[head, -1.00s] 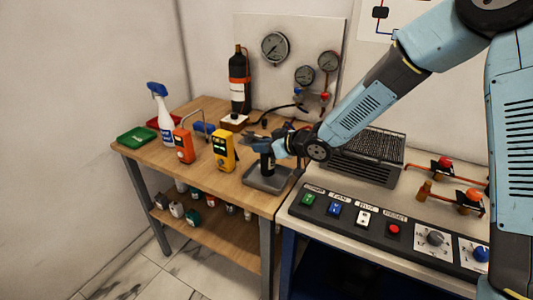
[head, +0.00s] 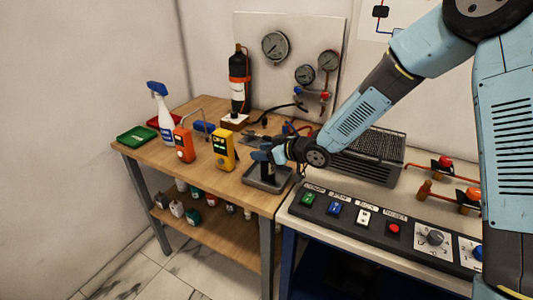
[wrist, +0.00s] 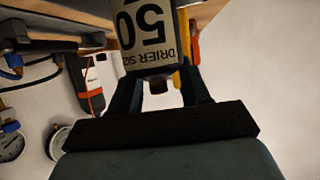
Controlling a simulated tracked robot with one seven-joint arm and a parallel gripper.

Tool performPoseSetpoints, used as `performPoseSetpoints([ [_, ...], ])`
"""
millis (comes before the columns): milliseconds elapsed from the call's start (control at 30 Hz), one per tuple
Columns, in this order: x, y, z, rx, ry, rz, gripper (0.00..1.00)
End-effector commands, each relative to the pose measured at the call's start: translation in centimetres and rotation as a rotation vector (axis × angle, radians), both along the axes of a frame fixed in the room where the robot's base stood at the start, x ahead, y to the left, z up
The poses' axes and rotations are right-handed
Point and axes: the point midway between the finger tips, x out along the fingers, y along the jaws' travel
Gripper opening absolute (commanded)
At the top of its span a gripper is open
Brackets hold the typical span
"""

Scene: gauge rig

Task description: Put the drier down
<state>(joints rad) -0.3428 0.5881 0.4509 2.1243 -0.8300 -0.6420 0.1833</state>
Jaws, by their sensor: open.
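The drier (wrist: 148,35) fills the top of the wrist view, its pale label reading "DRIER" and "50" upside down. In the head view it is a small dark shape at the grey tray (head: 268,187) on the wooden bench, partly hidden by my gripper. My gripper (head: 266,152) is over the tray. In the wrist view its two dark fingers (wrist: 158,82) are apart, one on each side of the drier's lower end in the picture. I cannot tell whether a finger still touches it.
A yellow meter (head: 223,150), an orange meter (head: 183,145) and a spray bottle (head: 163,115) stand left of the tray. A black cylinder (head: 240,85) is behind. The button panel (head: 350,217) is at the right.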

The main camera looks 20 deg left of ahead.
Motion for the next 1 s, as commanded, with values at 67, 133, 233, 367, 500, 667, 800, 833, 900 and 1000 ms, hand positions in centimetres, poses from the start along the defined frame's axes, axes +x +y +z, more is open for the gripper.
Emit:
performPoseSetpoints([
  [67, 0.0, -0.1, 0.2, 0.000, 0.000, -0.001, 0.46],
  [133, 0.0, -0.6, 0.4, 0.000, 0.000, -0.001, 0.46],
  [233, -0.2, -1.7, 0.9, 0.000, -0.002, -0.001, 0.46],
  [367, -0.6, -4.0, 1.9, 0.001, -0.002, -0.002, 0.46],
  [500, -1.1, -6.4, 3.1, 0.000, -0.003, -0.003, 0.46],
  [667, -1.6, -8.6, 4.0, 0.000, -0.002, -0.001, 0.46],
  [800, -1.9, -10.0, 4.7, 0.001, -0.001, -0.001, 0.46],
  [833, -1.9, -10.2, 4.7, 0.000, 0.000, -0.001, 0.46],
  [900, -2.0, -10.6, 4.9, 0.000, 0.000, -0.001, 0.46],
  [1000, -2.1, -10.8, 5.0, -0.001, -0.001, 0.000, 0.46],
])
